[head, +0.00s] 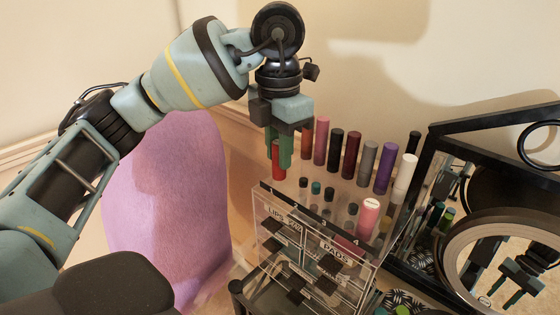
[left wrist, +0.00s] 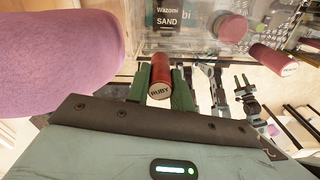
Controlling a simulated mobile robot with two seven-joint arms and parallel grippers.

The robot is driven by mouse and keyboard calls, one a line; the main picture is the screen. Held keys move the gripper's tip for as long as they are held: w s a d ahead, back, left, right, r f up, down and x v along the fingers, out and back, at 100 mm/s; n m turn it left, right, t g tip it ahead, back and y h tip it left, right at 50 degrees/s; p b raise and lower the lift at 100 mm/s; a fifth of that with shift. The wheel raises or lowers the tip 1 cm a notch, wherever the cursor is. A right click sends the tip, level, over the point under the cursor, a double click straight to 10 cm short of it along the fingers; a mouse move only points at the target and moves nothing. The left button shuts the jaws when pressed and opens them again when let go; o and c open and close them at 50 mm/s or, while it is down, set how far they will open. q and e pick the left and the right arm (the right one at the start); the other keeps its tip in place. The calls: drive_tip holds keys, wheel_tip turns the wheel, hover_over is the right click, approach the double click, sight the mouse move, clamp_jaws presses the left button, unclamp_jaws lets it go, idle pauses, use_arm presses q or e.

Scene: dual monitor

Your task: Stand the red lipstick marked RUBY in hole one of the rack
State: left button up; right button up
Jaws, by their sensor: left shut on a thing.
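The red lipstick (head: 278,160) is held between the green fingers of my left gripper (head: 284,146). It hangs roughly upright, near the front left corner of the clear rack. In the left wrist view the lipstick (left wrist: 160,79) shows its end marked RUBY, with the left gripper's fingers (left wrist: 160,92) on both sides. The clear rack (head: 262,206) has a dark strip numbered 1 to 4 along its front top edge. The lipstick is near the number 1 end. I cannot tell whether its lower end is above or inside a hole. My right gripper is not in view.
Several coloured lipsticks (head: 351,154) stand in the rack's back row. A pink one (head: 368,217) stands near the number 4 end. A black-framed mirror (head: 427,190) is at the right, a purple chair back (head: 165,195) at the left. The wall is behind.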

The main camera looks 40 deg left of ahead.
use_arm(q)
drive_tip(key=shift+w+a, duration=0.25)
drive_tip(key=shift+w, duration=0.25)
drive_tip(key=shift+w+a+f, duration=0.1)
drive_tip(key=shift+f, duration=1.7)
drive_tip(key=shift+f, duration=0.15)
drive_tip(key=o, duration=0.9)
drive_tip(key=shift+o, duration=0.2)
